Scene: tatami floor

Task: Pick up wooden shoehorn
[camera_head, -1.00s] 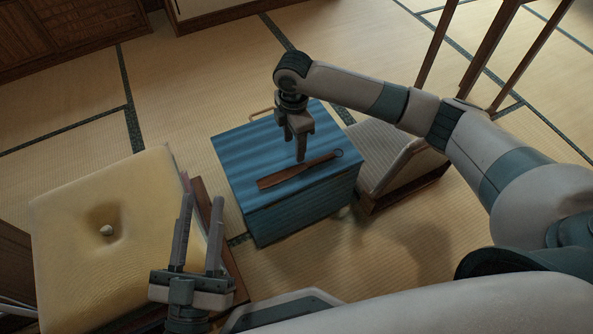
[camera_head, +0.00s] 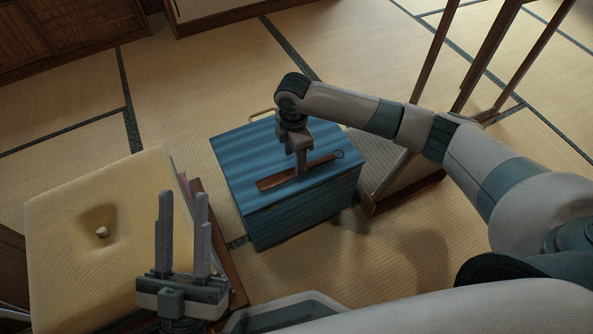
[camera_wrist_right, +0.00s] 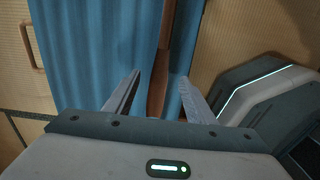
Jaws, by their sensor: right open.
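The wooden shoehorn (camera_head: 275,183) is long, brown and flat, with a small ring at its right end. It lies on the blue box (camera_head: 242,160). My right gripper (camera_head: 300,171) points down at the middle of the shoehorn in the head view and hides part of it. In the right wrist view the shoehorn (camera_wrist_right: 160,80) runs between the two open fingers of my right gripper (camera_wrist_right: 157,82). I cannot tell whether either finger touches it. My left gripper (camera_head: 183,194) is open and empty beside the yellow cushion.
The yellow cushion (camera_head: 75,265) with a pale knob in its dent is at the left. A legless-looking chair seat (camera_head: 385,165) stands right behind the blue box. Dark wooden posts (camera_head: 485,60) rise at the upper right. The tatami (camera_head: 200,85) behind the box is clear.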

